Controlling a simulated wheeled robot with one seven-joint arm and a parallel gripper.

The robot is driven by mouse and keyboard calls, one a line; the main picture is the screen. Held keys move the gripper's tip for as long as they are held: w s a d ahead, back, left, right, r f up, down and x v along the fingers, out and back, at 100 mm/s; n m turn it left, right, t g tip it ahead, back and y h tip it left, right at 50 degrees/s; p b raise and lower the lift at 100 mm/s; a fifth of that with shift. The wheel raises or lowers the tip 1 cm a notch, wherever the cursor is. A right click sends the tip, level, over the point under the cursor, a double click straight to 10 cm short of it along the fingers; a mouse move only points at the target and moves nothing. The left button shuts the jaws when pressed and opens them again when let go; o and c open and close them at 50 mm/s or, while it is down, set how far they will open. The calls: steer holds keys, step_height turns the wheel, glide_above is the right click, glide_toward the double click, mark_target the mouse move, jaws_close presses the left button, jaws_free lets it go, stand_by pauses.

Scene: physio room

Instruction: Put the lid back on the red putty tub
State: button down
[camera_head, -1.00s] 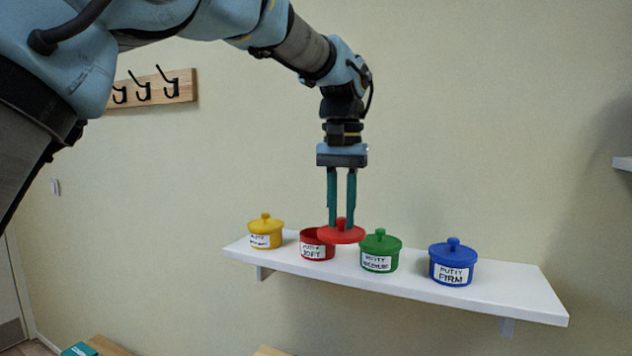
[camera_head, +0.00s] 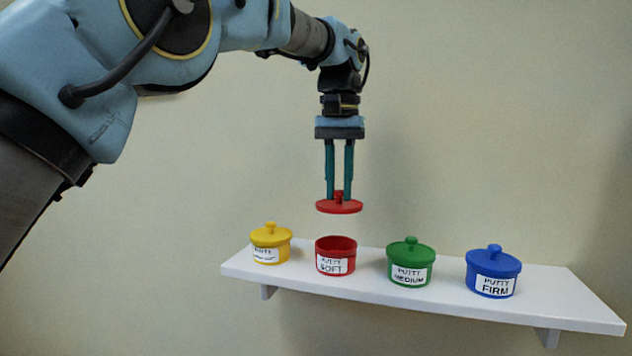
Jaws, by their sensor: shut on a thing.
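The red putty tub (camera_head: 336,258) stands open on the white shelf, with a label reading "PUTTY SOFT". My gripper (camera_head: 340,196) is shut on the knob of the red lid (camera_head: 339,207). The lid hangs level in the air above the tub, roughly over its opening in this view, with a clear gap between them. The exact offset in depth cannot be told from this one view.
The white shelf (camera_head: 440,301) holds a lidded yellow tub (camera_head: 270,244) to the left of the red tub. A lidded green tub (camera_head: 410,262) and a lidded blue tub (camera_head: 493,272) stand to the right. The wall is close behind.

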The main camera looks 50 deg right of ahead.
mark_target(336, 203)
steer(key=shift+w+f, duration=0.1)
steer(key=shift+w, duration=0.1)
steer(key=shift+f, duration=1.95)
steer(key=shift+f+b, duration=0.65)
steer(key=shift+f, duration=0.5)
steer(key=shift+a+r+p, duration=0.1)
steer(key=shift+a+p, duration=0.05)
steer(key=shift+p, duration=0.35)
steer(key=shift+f, duration=0.25)
steer(key=shift+c, duration=0.9)
jaws_free()
